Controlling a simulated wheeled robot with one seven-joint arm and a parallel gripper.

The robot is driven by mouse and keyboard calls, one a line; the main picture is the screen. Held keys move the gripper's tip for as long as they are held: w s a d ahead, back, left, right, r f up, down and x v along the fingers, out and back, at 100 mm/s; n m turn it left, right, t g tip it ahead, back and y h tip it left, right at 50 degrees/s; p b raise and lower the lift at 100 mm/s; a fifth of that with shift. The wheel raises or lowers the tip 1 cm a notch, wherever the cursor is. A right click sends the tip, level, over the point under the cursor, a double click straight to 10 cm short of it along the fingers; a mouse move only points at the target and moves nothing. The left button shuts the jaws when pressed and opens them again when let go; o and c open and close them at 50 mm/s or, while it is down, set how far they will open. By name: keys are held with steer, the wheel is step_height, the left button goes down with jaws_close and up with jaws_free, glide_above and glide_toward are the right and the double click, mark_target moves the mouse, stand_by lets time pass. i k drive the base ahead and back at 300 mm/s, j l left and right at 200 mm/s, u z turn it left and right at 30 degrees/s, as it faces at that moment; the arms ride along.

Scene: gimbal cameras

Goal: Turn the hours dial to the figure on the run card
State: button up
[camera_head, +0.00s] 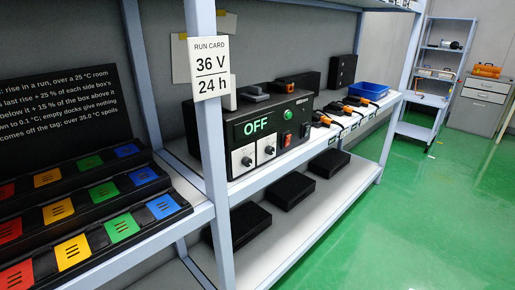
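The run card (210,69) is fixed on the rack's front post and reads "36 V" over "24 h". Behind the post, a black control unit (290,103) stands on the shelf. Its green display (256,126) reads "OFF". Two dials sit on white plates below the display, a left dial (244,160) and a right dial (267,149). Their labels and scales are too small to read, so I cannot tell which is the hours dial. A red switch (286,139) is to their right. My gripper is not in view.
Coloured docks (88,216) fill the left shelf under a black sign (60,75). Orange-and-black tools (350,106) and a blue bin (368,91) are right of the unit. Black boxes (292,190) lie on the lower shelf. The green floor (410,215) is clear at right.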

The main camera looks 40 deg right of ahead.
mark_target(269, 150)
steer(key=i+l+z, duration=0.15)
steer(key=z, duration=0.2)
steer(key=i+l+z, duration=0.15)
steer(key=z, duration=0.2)
steer(key=i+l+z, duration=0.2)
steer(key=z, duration=0.15)
